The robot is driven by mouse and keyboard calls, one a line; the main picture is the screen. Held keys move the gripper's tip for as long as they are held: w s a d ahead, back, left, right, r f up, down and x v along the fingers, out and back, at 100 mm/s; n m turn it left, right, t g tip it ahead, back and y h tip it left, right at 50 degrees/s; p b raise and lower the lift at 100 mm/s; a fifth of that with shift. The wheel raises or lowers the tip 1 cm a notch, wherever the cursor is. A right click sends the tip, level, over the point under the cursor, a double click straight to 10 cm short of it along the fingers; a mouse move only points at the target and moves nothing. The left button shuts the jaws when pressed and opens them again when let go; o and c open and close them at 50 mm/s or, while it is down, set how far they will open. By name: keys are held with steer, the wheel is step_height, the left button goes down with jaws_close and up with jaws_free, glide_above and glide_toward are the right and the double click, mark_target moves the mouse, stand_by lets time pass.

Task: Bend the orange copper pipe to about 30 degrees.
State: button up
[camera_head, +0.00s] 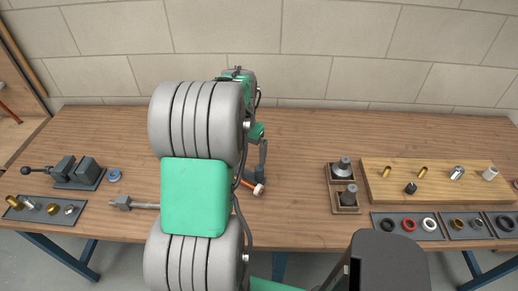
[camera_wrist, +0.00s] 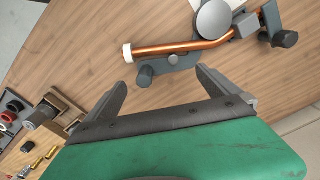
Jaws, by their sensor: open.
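The orange copper pipe (camera_wrist: 170,48) lies in the grey pipe bender (camera_wrist: 183,62) in the wrist view. It has a white end at its left and passes under the bender's round grey disc (camera_wrist: 212,18), where it turns slightly upward to the right. Part of the pipe is hidden by the bender. My gripper (camera_wrist: 162,80) is open and empty. Its two dark fingers point toward the bender and are apart from the pipe.
A vise (camera_head: 78,173) and a tray of fittings (camera_head: 42,209) are at the left. Dark fittings in wooden holders (camera_head: 345,186) and a wooden board with fittings (camera_head: 435,170) stand at the right. The back of the wooden bench (camera_head: 320,130) is clear.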

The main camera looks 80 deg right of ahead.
steer(key=m, duration=0.1)
glide_above(258, 177)
steer(key=d, duration=0.2)
steer(key=shift+a+f, duration=0.2)
steer(key=shift+f, duration=0.35)
steer(key=shift+f+b, duration=2.55)
steer(key=shift+f, duration=1.45)
steer(key=shift+c, duration=0.2)
steer(key=c, duration=1.4)
steer(key=shift+o, duration=0.2)
steer(key=shift+a, duration=0.1)
steer(key=shift+s+a+m, duration=0.25)
steer(key=shift+a+m, duration=0.85)
steer(key=shift+a, duration=0.3)
